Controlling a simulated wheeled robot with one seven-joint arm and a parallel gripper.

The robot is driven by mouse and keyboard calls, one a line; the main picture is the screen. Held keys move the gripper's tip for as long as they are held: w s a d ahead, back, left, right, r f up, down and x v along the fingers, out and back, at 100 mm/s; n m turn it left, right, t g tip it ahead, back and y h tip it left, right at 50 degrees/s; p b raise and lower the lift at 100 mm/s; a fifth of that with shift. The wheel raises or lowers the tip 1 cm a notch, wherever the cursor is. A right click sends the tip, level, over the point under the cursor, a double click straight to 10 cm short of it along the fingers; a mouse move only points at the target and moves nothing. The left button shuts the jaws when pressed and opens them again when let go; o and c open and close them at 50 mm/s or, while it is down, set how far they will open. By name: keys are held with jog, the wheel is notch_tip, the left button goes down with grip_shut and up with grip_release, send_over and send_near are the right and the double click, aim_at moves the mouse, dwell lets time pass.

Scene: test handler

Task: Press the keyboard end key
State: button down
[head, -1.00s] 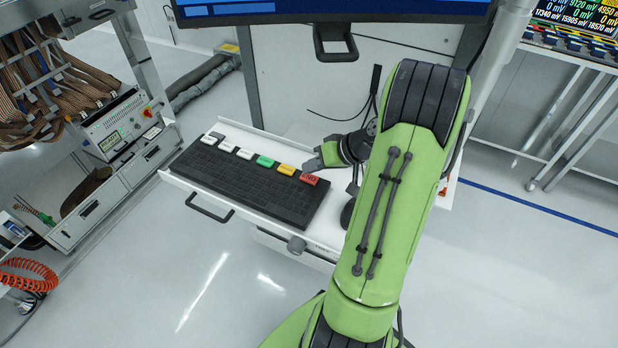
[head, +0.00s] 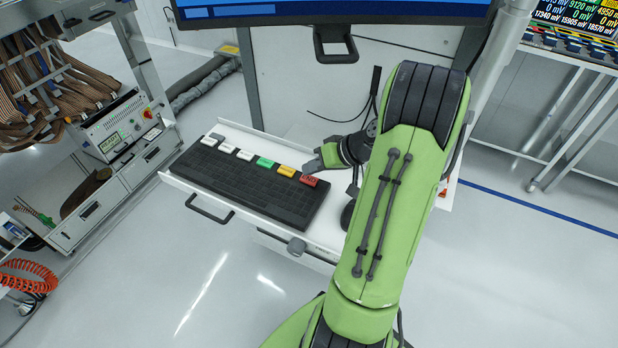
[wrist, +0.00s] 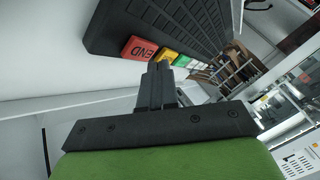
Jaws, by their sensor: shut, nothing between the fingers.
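The black keyboard (head: 237,184) lies on a white pull-out tray, with a row of coloured keys along its far edge. The red END key (head: 309,181) is at the right end of that row. It also shows in the wrist view (wrist: 138,48), with its END label readable. My gripper (head: 312,166) is shut and empty, just behind the END key in the head view. In the wrist view its fingertips (wrist: 160,68) overlap the picture beside the END key's lower right edge. I cannot tell whether they touch it.
A yellow key (head: 286,171) sits next to the END key, then a green key (head: 264,162) and several white ones. A monitor (head: 330,12) hangs above. The white tray (head: 180,178) has bare strips around the keyboard. A black cable (head: 375,85) hangs behind my arm.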

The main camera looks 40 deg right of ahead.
aim_at(313, 179)
jog(key=shift+f, duration=0.15)
dwell(0.5)
jog(key=shift+f+b, duration=0.3)
jog(key=shift+b, duration=0.1)
jog(key=shift+f+b, duration=0.35)
jog(key=shift+f, duration=0.05)
dwell(0.4)
jog(key=shift+r, duration=0.15)
jog(key=shift+r+p, duration=0.65)
jog(key=shift+r, duration=0.05)
jog(key=shift+r, duration=0.1)
notch_tip(313, 179, up, 5)
jog(key=p, duration=0.4)
dwell(0.6)
